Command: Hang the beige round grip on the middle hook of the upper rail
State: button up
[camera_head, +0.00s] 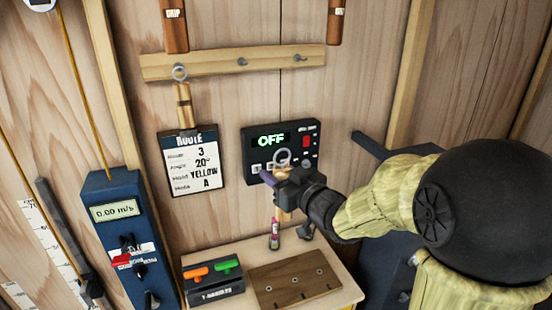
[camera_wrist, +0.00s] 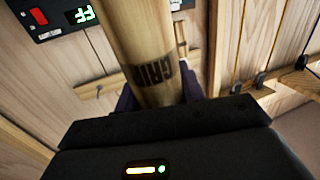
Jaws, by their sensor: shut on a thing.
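My gripper (camera_head: 277,180) is shut on the beige round grip (camera_head: 283,213), in front of the wall below the rail. The grip's metal ring (camera_head: 281,157) sticks up above the jaws. In the wrist view the grip (camera_wrist: 147,45) is a pale wooden cylinder marked "GRIP", between the fingers. The upper rail (camera_head: 210,64) is a pale wooden strip on the wall. Its middle hook (camera_head: 242,62) is bare, above and left of my gripper. The right hook (camera_head: 300,58) is also bare. Another beige grip (camera_head: 184,108) hangs by a ring from the left hook.
A control box reading OFF (camera_head: 256,139) is on the wall behind the held grip. A route card (camera_head: 190,160) is left of it. Brown grips (camera_head: 174,28) (camera_head: 336,22) hang above the rail. Below are a small table (camera_head: 340,289), a T-handle box (camera_head: 212,286) and a pink-labelled bottle (camera_head: 275,238).

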jog(key=w+d+f, duration=0.2)
jog(key=d+f, duration=0.1)
jog(key=f, duration=1)
jog(key=w+d+f, duration=0.2)
jog(key=d+f, duration=0.1)
jog(key=f, duration=1)
jog(key=s+d+f+m+t+h+b, duration=0.1)
jog(key=s+f+m+h+b, duration=0.1)
jog(key=f, duration=0.8)
jog(key=s+d+f+m+t+h+b, duration=0.1)
jog(key=s+f+h+b, duration=0.3)
jog(key=f, duration=0.7)
jog(key=s+d+f+m+t+h+b, duration=0.1)
jog(key=s+d+f+m+h+b, duration=0.1)
jog(key=f, duration=0.8)
jog(key=s+m+h+b, duration=0.1)
jog(key=s+b, duration=0.1)
jog(key=shift+f+m+b, duration=0.25)
jog(key=shift+m+b, duration=0.05)
jog(key=shift+b, duration=0.1)
